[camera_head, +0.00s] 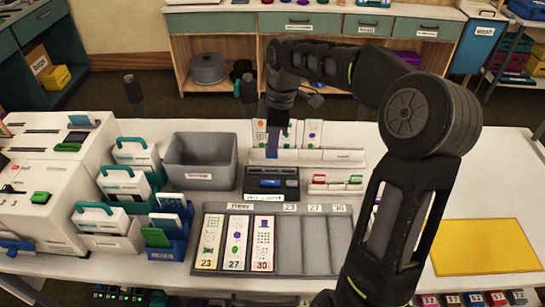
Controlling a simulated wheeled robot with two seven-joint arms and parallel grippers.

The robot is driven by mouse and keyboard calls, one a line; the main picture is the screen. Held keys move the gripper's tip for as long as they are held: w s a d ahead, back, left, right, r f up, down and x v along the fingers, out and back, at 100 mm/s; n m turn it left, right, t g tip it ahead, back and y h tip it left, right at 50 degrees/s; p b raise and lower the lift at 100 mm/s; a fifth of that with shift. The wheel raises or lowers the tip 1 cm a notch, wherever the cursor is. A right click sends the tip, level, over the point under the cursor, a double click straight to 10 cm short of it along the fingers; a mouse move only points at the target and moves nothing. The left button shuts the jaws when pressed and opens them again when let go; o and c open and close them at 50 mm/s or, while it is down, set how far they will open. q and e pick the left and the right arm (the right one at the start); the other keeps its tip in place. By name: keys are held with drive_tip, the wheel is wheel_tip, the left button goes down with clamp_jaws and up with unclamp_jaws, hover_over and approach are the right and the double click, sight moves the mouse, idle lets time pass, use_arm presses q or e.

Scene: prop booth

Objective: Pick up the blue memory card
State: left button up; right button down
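A narrow dark-blue upright piece (272,146), which looks like the blue memory card, shows directly below the tip of my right gripper (276,125). The gripper points down over the back middle of the table. Its fingers are small and dark, so I cannot tell whether they are shut on the blue piece or only above it. A small white tray (336,190) to the right holds a red card (320,179) and a green card (354,180). My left gripper is not in view.
A black box (271,194) stands just in front of the blue piece. A grey bin (200,160) stands to its left. A grey slotted tray (208,268) with numbered cards lies in front. A yellow mat (484,247) lies at right. My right arm hides part of the table.

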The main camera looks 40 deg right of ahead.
wheel_tip(320, 180, up, 3)
drive_tip(key=shift+r, duration=0.15)
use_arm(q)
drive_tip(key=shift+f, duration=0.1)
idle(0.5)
